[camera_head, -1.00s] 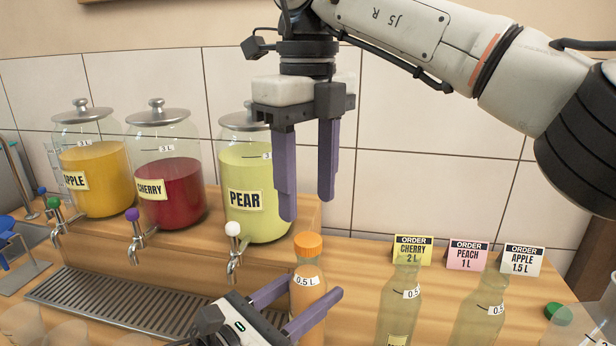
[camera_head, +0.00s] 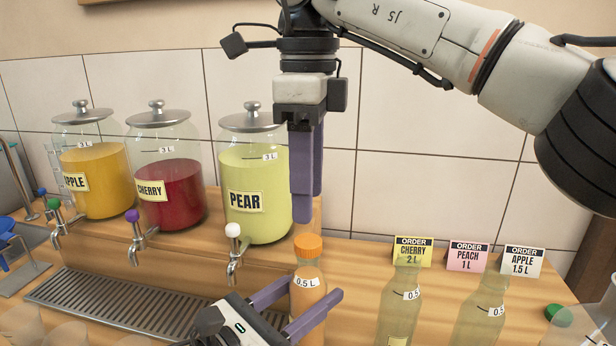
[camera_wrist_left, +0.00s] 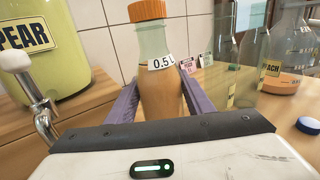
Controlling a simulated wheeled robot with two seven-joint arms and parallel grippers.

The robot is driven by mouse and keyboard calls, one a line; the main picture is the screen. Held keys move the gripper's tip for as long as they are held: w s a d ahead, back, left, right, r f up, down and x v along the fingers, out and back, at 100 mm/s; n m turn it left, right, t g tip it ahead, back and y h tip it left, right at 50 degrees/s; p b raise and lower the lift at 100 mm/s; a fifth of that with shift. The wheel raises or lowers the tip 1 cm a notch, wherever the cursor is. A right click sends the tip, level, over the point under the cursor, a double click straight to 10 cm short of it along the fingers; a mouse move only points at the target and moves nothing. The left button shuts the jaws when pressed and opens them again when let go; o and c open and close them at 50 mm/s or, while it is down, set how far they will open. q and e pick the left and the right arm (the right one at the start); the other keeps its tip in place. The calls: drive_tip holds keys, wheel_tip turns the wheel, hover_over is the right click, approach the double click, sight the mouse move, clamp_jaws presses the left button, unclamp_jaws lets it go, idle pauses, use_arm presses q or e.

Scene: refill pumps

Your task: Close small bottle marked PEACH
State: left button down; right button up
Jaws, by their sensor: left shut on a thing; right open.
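A small bottle (camera_head: 308,290) of peach-coloured liquid, with a "0.5 L" label, stands upright with an orange cap (camera_head: 308,246) on its mouth. My left gripper (camera_head: 307,300) is shut around the bottle's body; the left wrist view also shows the bottle (camera_wrist_left: 160,95) between the two purple fingers, with the cap (camera_wrist_left: 147,10) on top. Whether the cap is fully tightened cannot be told. No PEACH marking shows on this bottle's visible side. My right gripper (camera_head: 306,205) is open and empty, pointing down just above the cap, its fingers seen nearly edge-on.
Jars of apple (camera_head: 95,180), cherry (camera_head: 168,185) and pear (camera_head: 253,195) with taps stand at left behind a drip tray (camera_head: 110,305). Empty bottles (camera_head: 402,300) and order cards (camera_head: 467,256) are at right. A green cap (camera_head: 558,314) lies far right.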

sight(308, 241)
wheel_tip(308, 241, down, 7)
idle(0.4)
drive_tip(key=c, duration=1.1)
drive_tip(key=o, duration=1.2)
drive_tip(key=shift+o, duration=0.2)
wheel_tip(308, 241, up, 12)
